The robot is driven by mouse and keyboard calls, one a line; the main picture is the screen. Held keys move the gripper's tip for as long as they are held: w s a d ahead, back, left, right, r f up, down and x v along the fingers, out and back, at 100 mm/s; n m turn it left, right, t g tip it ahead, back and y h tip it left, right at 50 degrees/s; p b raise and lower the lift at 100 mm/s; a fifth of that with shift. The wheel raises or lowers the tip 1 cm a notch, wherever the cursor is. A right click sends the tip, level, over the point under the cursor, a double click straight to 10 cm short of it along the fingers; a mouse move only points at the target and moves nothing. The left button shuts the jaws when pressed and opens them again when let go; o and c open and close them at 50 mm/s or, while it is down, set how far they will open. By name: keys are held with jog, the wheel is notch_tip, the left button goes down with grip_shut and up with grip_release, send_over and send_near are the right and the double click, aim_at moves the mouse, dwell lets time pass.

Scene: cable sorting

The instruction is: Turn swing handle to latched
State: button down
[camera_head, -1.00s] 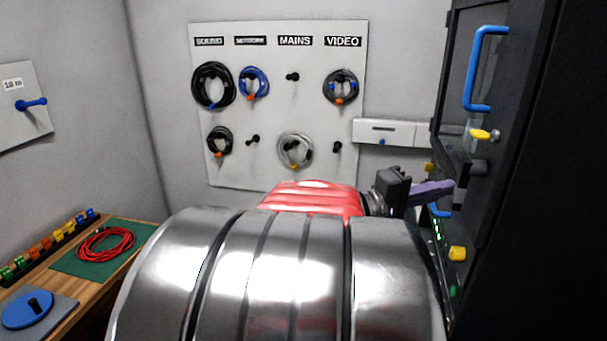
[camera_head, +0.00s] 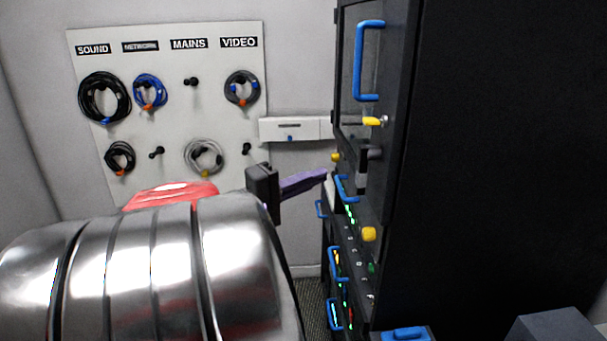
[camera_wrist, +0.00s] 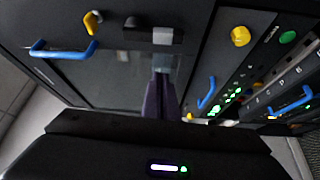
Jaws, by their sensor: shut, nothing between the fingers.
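The tall black rack cabinet (camera_head: 470,150) stands at the right. Its dark glazed door has a blue pull handle (camera_head: 367,62). Below that are a yellow lever (camera_head: 371,121) on a metal pivot and a dark grey lever (camera_head: 367,163); I cannot tell for certain which is the swing handle. In the wrist view, the yellow lever (camera_wrist: 92,22) is upper left and the grey-ended black lever (camera_wrist: 155,36) is upper centre. My gripper (camera_head: 324,175) has purple fingers, shut and empty, pointing at the rack left of the grey lever. In the wrist view its tips (camera_wrist: 162,74) are below that lever, apparently not touching it.
Rack units with blue handles (camera_head: 336,263) and green lights sit under the door. A yellow knob (camera_head: 369,234) protrudes from the rack front. A pegboard (camera_head: 175,60) with coiled cables and a small white wall box (camera_head: 290,129) are behind. A dark block (camera_head: 555,325) is at lower right.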

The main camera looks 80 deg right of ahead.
jog(key=shift+v, duration=1.65)
jog(key=w+a+f+n+t+y, duration=0.3)
jog(key=w+a+f+t, duration=0.35)
jog(key=w+a, duration=0.35)
jog(key=w+a+f+n+t+y, duration=0.25)
jog(key=w+a+f+t, duration=0.35)
jog(key=w+a+f, duration=0.45)
jog(key=w+a+n+t+y, duration=0.2)
jog(key=w+a+t+y, duration=0.1)
jog(key=a, duration=1)
jog(key=w+a+r+n+t+y, duration=0.1)
jog(key=w+a+n+t+y, duration=0.2)
jog(key=a, duration=1)
jog(key=shift+r+t+y, duration=0.3)
jog(key=shift+t+y, duration=0.05)
jog(key=shift+y, duration=0.2)
